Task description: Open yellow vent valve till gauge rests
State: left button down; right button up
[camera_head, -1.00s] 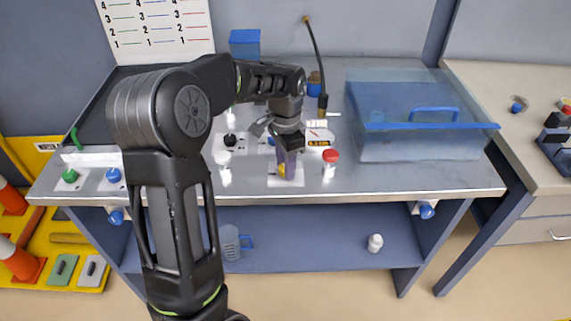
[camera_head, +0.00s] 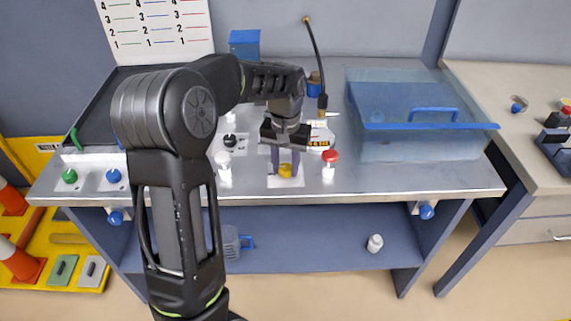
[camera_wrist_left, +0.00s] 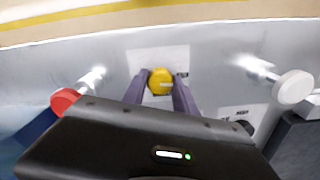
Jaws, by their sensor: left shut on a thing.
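The yellow vent valve (camera_head: 285,171) stands on a white plate at the front of the steel bench top. It also shows in the left wrist view (camera_wrist_left: 160,81), between two purple-grey fingers. My left gripper (camera_head: 285,165) points down over the valve, with one finger on each side of the knob. It is shut on the knob. A digital gauge (camera_head: 321,142) with a black display stands behind and right of the valve; my gripper partly covers it and its digits are too small to read surely. My right gripper is not in view.
A red-capped post (camera_head: 330,157) stands close right of the valve, and a white-capped post (camera_head: 223,160) close left. A black knob (camera_head: 230,140) is behind. A clear blue-lidded bin (camera_head: 420,140) fills the right side. Green (camera_head: 69,176) and blue (camera_head: 114,176) knobs are at the left.

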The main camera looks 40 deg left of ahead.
aim_at(285, 167)
pick_arm(q)
jog(key=shift+n, duration=0.4)
jog(key=c, duration=1)
grip_release()
jog(key=shift+o, duration=0.2)
notch_tip(285, 167, up, 8)
jog(key=shift+f, duration=0.1)
